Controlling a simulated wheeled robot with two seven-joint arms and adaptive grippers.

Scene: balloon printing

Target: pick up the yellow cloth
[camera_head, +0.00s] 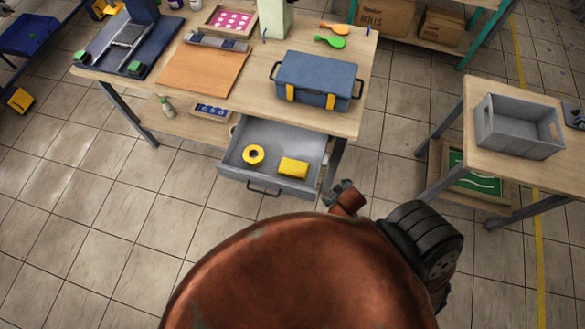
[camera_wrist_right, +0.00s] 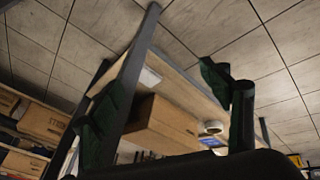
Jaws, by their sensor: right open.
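The yellow cloth (camera_head: 293,168) is a folded yellow block lying in the right part of an open grey drawer (camera_head: 303,187) under the workbench, in the head view. The cloth cannot be made out in that view. In the head view a small part of my arm shows just below the drawer's right corner. My left gripper is not in view.
The workbench (camera_head: 200,98) carries a blue toolbox (camera_head: 315,75), a wooden board (camera_head: 203,69) and green and orange balloons (camera_head: 330,41). A side table (camera_head: 480,150) with a grey crate (camera_head: 518,125) stands right. Tiled floor is clear left of the drawer.

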